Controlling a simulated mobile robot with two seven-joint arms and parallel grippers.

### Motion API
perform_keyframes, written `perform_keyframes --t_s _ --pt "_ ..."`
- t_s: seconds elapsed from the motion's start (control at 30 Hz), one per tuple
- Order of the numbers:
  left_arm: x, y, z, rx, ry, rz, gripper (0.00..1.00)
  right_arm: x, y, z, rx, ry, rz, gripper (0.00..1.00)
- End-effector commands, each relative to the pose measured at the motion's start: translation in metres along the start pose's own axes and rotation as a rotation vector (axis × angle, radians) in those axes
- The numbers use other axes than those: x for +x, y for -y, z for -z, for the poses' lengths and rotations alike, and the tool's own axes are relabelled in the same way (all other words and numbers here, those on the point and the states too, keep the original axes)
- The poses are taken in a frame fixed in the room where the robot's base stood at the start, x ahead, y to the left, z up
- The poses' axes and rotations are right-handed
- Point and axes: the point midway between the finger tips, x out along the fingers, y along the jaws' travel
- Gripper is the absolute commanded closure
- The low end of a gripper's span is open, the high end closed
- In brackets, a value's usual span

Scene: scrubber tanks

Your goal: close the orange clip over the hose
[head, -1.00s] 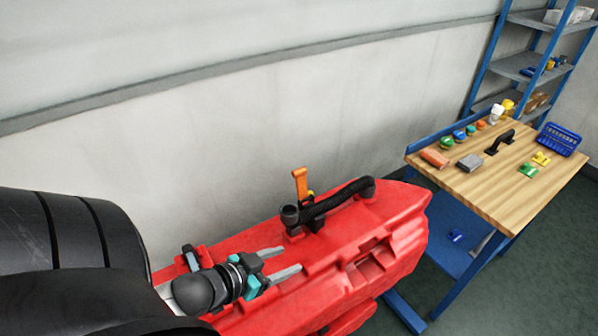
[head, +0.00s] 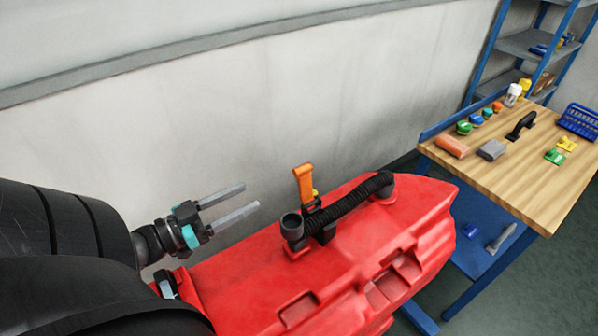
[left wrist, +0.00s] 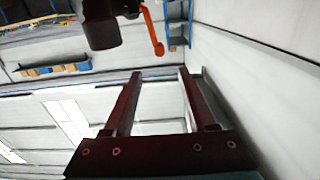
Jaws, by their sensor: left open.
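The orange clip (head: 304,184) stands upright and open on the red scrubber tank (head: 330,277), beside the black ribbed hose (head: 352,198). The hose arches from a black cuff near the clip to a port at the tank's right. My left gripper (head: 250,198) is open and empty, left of the clip and apart from it, its two fingers pointing right. In the left wrist view the orange clip (left wrist: 151,32) shows beyond the fingertips, beside a black hose end (left wrist: 101,30). My right gripper is out of view.
A wooden workbench (head: 500,175) with several small items stands at the right, with a blue shelf rack (head: 487,55) behind it. A pale wall (head: 250,110) runs behind the tank. Space above the tank is free.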

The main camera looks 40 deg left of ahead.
Motion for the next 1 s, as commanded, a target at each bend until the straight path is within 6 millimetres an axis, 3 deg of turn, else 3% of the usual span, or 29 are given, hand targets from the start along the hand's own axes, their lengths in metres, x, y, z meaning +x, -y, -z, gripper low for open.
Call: perform_keyframes --t_s 0.1,1.0 --pt "0.005 0.000 -0.001 0.001 -0.004 -0.001 0.43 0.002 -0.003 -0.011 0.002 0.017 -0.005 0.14" --pt "0.124 0.000 0.000 0.002 -0.004 -0.001 0.43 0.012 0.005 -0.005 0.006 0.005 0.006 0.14"
